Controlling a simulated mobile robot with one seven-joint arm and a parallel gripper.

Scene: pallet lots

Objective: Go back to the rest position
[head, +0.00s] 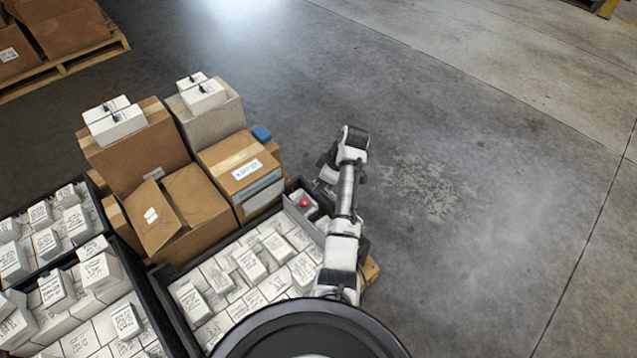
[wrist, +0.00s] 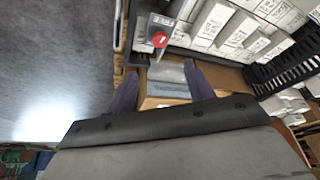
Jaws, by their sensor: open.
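My gripper (wrist: 160,82) points down with its two dark fingers apart in the wrist view. Nothing shows held between them; a cardboard box (wrist: 160,101) with a grey band lies behind the gap. In the head view my gripper (head: 322,187) is partly hidden by my arm, which reaches out along the right side of the stacked goods. A red round thing (head: 304,202) sits on a small grey holder just left of my gripper. It also shows in the wrist view (wrist: 160,39), beyond the fingertips and apart from them.
A black crate (head: 168,293) of white boxes lies left of my arm, with more crates further left. Cartons (head: 132,147) topped with white boxes stand behind, near a blue item (head: 262,133). Another pallet (head: 65,66) is at upper left. The floor to the right is clear.

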